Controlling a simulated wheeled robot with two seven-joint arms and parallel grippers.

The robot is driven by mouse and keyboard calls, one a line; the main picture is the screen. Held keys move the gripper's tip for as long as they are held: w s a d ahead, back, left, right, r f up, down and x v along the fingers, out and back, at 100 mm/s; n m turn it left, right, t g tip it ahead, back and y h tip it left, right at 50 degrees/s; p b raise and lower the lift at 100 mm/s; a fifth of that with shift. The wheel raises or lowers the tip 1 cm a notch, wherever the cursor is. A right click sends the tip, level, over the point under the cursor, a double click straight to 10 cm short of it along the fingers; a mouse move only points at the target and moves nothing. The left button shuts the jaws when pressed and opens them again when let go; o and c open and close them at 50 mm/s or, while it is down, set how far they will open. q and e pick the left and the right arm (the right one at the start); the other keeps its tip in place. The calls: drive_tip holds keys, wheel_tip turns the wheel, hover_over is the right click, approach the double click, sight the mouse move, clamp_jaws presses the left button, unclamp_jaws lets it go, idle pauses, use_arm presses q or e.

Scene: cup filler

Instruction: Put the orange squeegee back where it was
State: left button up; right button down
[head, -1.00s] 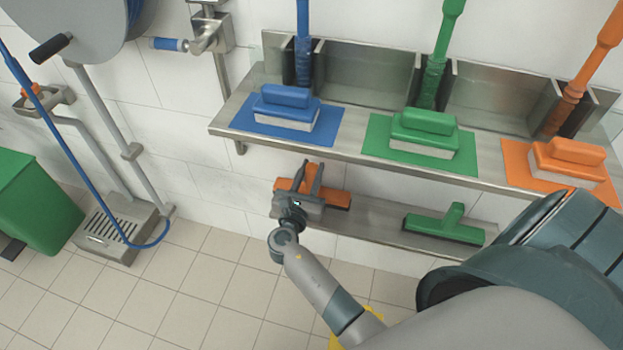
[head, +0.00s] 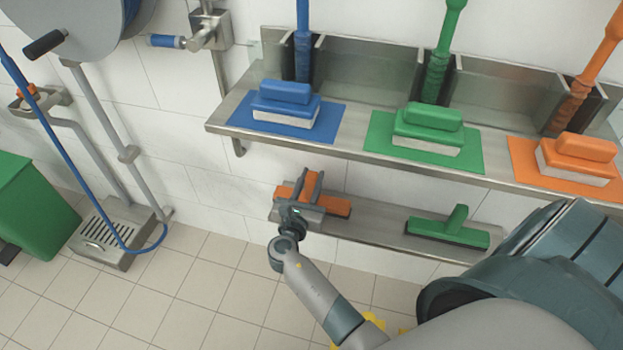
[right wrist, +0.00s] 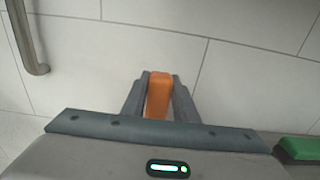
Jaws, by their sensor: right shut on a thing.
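The orange squeegee (head: 338,207) is at the left end of the lower steel shelf (head: 375,231), its head lying lengthwise along the shelf. I cannot tell whether it rests on the shelf or hangs just above it. My right gripper (head: 309,184) is shut on its handle, and the gripper hides part of the head. In the right wrist view the orange handle (right wrist: 159,98) is between the two fingers. My left gripper is in neither current view.
A green squeegee (head: 452,230) lies on the lower shelf to the right. A green bin (head: 35,205) and floor drain unit (head: 112,235) stand at left.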

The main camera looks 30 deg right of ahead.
drive_tip(key=c, duration=1.4)
unclamp_jaws()
use_arm(q)
drive_tip(key=shift+w+r, duration=0.1)
drive_tip(key=shift+r, duration=0.05)
use_arm(e)
drive_tip(key=shift+r, duration=0.1)
use_arm(q)
drive_tip(key=f, duration=0.1)
drive_tip(key=s+f+p, duration=0.1)
drive_tip(key=f, duration=0.1)
drive_tip(key=f+p, duration=0.1)
drive_tip(key=f, duration=0.1)
drive_tip(key=shift+s+a+f, duration=0.15)
drive_tip(key=shift+a, duration=0.1)
use_arm(e)
drive_tip(key=v, duration=1.2)
